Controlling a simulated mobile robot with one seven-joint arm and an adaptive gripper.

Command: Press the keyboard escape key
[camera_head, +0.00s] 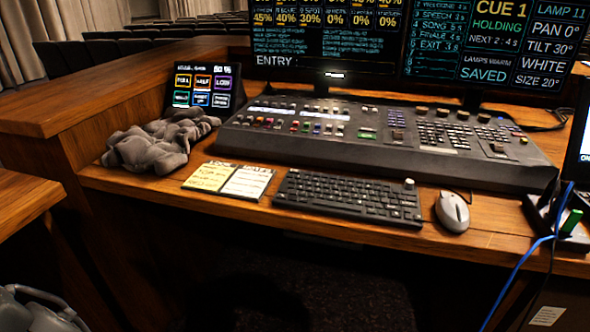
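The black keyboard (345,198) lies flat on the wooden desk, in front of the mixing console. A small light knob (408,183) stands at its far right corner. The escape key (292,174) would be at the far left corner of the keys; its label is too small to read. Nothing covers the keyboard. My gripper's fingers are not in view. A grey rounded form (38,310) is cut off at the lower left corner, and I cannot tell whether it is part of my arm.
The mixing console (380,138) stands behind the keyboard. Yellow and white note sheets (229,179) lie to its left, a mouse (452,211) to its right. A blue cable (520,262) hangs at the right.

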